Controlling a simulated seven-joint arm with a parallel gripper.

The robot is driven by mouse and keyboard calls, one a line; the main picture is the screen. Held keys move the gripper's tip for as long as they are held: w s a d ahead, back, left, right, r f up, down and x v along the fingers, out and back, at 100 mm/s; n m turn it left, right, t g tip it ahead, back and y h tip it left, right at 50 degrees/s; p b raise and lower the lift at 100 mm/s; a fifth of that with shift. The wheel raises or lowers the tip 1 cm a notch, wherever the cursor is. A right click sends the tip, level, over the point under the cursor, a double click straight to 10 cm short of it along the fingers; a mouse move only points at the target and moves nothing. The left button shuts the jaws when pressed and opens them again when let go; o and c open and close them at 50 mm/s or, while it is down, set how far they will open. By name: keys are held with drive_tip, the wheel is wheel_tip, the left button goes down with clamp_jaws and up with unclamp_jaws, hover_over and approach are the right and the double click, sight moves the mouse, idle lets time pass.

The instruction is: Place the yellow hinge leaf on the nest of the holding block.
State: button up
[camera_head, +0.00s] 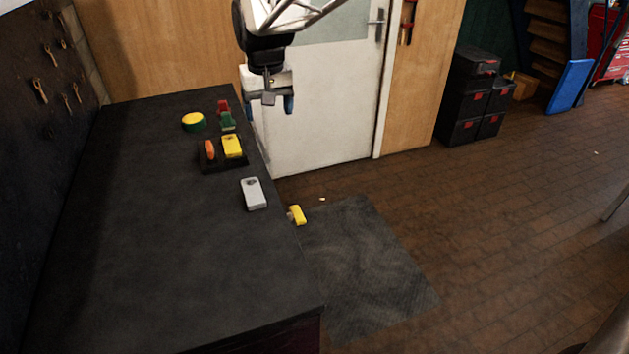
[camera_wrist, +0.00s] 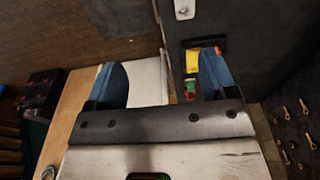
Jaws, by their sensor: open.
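A yellow piece (camera_head: 232,146) sits on a black block (camera_head: 210,168) on the bench, right of an upright orange part (camera_head: 210,149). A second yellow piece (camera_head: 297,214) shows just beyond the bench's right edge; I cannot tell whether it lies on the floor. Which one is the hinge leaf, and where the nest is, I cannot tell. My gripper (camera_head: 268,104), with blue fingers, is open and empty, above and beyond the bench's far right corner, apart from everything. In the wrist view the yellow piece on the block (camera_wrist: 195,59) is partly behind a finger.
A light grey piece (camera_head: 253,194) lies near the bench's right edge. A red and green item (camera_head: 227,120) and a round yellow-green item (camera_head: 193,121) stand behind the block. The near bench top (camera_head: 170,260) is clear. A pegboard wall (camera_head: 40,150) borders the left; a door (camera_head: 330,110) stands behind.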

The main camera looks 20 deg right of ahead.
drive_tip(key=s+d+f, duration=0.2)
drive_tip(key=s, duration=1.2)
drive_tip(key=s+d+f+t, duration=0.1)
drive_tip(key=s+f, duration=0.2)
drive_tip(key=s, duration=1.2)
drive_tip(key=shift+s+d+f, duration=0.2)
drive_tip(key=shift+s+d, duration=0.1)
drive_tip(key=shift+d, duration=0.05)
